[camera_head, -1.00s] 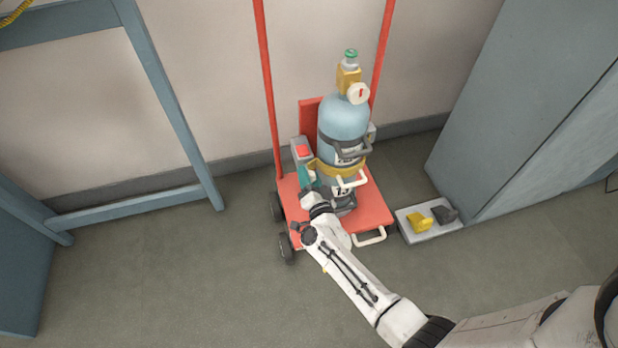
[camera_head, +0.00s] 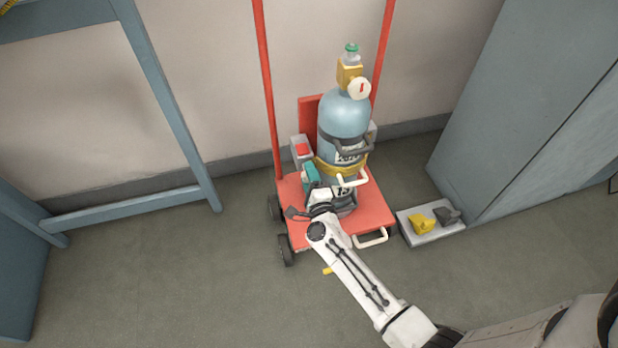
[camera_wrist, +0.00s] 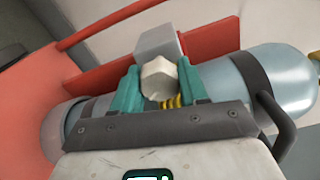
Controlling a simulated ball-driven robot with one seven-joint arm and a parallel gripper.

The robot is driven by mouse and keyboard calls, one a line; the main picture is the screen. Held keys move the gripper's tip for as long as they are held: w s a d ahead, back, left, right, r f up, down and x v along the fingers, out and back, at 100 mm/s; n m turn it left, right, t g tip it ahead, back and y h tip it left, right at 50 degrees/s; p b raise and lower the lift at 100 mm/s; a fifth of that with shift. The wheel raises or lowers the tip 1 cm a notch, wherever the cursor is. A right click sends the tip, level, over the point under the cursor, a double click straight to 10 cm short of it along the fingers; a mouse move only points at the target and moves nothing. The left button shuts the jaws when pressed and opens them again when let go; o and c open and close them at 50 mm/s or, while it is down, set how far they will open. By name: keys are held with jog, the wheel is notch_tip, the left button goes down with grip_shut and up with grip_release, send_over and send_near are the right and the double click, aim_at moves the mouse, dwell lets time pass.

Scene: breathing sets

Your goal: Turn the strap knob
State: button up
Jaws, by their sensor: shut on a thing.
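A pale, faceted strap knob (camera_wrist: 158,80) sits between the two teal fingers of my gripper (camera_wrist: 158,88) in the wrist view. My gripper is shut on it. In the head view my gripper (camera_head: 311,175) is at the left side of the blue gas cylinder (camera_head: 343,112), level with the yellow strap (camera_head: 326,168). The knob is hidden there. The cylinder stands upright on a red trolley (camera_head: 378,208). In the wrist view the cylinder (camera_wrist: 290,80) runs across behind my fingers, and a bit of yellow strap (camera_wrist: 172,102) shows between them.
A grey box with a red top (camera_head: 302,150) is beside the cylinder. White handles (camera_head: 370,239) stick out at the trolley front. A grey tray (camera_head: 436,234) with a yellow and a dark piece lies right of the trolley, by a blue-grey cabinet (camera_head: 530,110).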

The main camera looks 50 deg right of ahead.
jog(key=m, duration=0.2)
jog(key=m+b, duration=0.1)
jog(key=m, duration=0.1)
jog(key=shift+s+d+f+m, duration=0.1)
jog(key=shift+d+f+m, duration=0.05)
jog(key=shift+m, duration=0.15)
jog(key=shift+m+b, duration=0.55)
jog(key=shift+m, duration=1.05)
jog(key=shift+f, duration=0.1)
jog(key=o, duration=0.8)
jog(key=shift+o, duration=1.3)
jog(key=v, duration=1)
jog(key=shift+s+a+p, duration=0.25)
jog(key=shift+a+p, duration=0.1)
jog(key=shift+p, duration=0.05)
jog(key=shift+c, duration=0.3)
